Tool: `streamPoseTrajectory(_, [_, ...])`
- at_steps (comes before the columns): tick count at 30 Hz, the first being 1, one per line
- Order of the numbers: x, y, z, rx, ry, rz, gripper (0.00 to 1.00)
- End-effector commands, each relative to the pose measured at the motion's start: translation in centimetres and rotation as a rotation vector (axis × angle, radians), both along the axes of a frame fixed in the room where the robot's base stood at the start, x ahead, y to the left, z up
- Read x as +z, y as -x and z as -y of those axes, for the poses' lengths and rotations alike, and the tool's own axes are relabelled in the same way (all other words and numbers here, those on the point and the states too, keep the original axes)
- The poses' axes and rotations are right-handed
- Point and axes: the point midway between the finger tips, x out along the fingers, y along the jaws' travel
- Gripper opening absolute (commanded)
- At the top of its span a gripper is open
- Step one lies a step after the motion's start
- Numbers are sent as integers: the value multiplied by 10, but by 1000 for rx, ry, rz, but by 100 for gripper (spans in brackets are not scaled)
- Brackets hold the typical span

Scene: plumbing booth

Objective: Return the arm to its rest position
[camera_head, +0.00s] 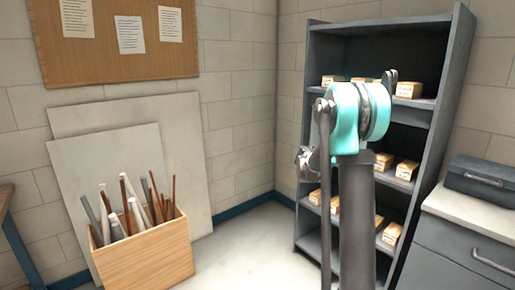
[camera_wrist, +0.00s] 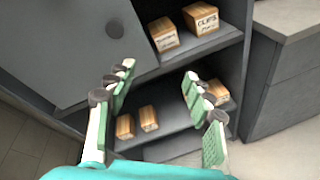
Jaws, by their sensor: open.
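My arm (camera_head: 356,150) rises in front of the shelf in the head view, with a teal joint near its top. My gripper fingers are not clearly visible in that view. In the wrist view my gripper (camera_wrist: 158,105) is open, its two pale green fingers spread apart with nothing between them. It points down toward the shelf unit, and the fingers stand clear of the boxes as far as I can see.
A dark grey shelf unit (camera_head: 456,62) holds several small wooden boxes (camera_head: 407,169). At right is a grey cabinet (camera_head: 450,262) with a toolbox (camera_head: 483,181). At left, a wooden crate (camera_head: 150,258) of pipes stands before leaning panels (camera_head: 85,160). Floor between crate and shelf is clear.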

Motion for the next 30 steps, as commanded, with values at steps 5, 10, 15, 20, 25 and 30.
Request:
streamPoseTrajectory(5, [-26,80,-21,-99,-334,158,52])
streamPoseTrajectory(10, [-57,155,-50,-227,-644,290,52])
streamPoseTrajectory(15, [-92,232,-87,-392,-941,401,52])
streamPoseTrajectory(20, [-127,304,-129,-579,-1206,483,52])
streamPoseTrajectory(25, [-160,374,-174,-797,-1447,537,52])
streamPoseTrajectory(30, [-182,419,-206,-962,-1595,560,52])
